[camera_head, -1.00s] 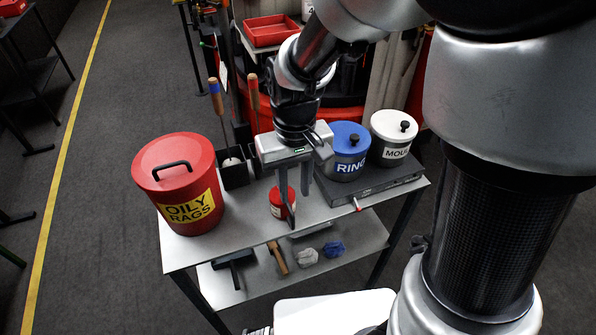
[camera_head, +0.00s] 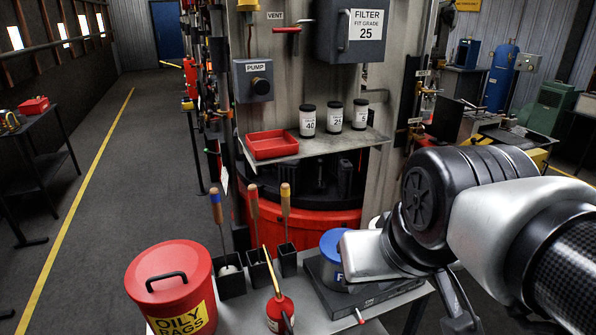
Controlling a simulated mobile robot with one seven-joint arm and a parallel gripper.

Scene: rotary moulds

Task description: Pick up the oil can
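The oil can (camera_head: 280,312) is a small red can with a pale label and a thin yellow spout that leans up and left. It stands upright on the cart top, low in the head view; its base is near the bottom edge. The pale housing of my gripper (camera_head: 370,256) is to the right of the can and apart from it, over the blue-lidded pot (camera_head: 332,250). I cannot make out the fingertips clearly, so I cannot tell whether they are open or shut.
A red oily rags bin (camera_head: 170,285) stands left of the can. Black holders with wooden-handled tools (camera_head: 288,218) stand close behind it. A dark flat slab (camera_head: 318,284) lies to its right.

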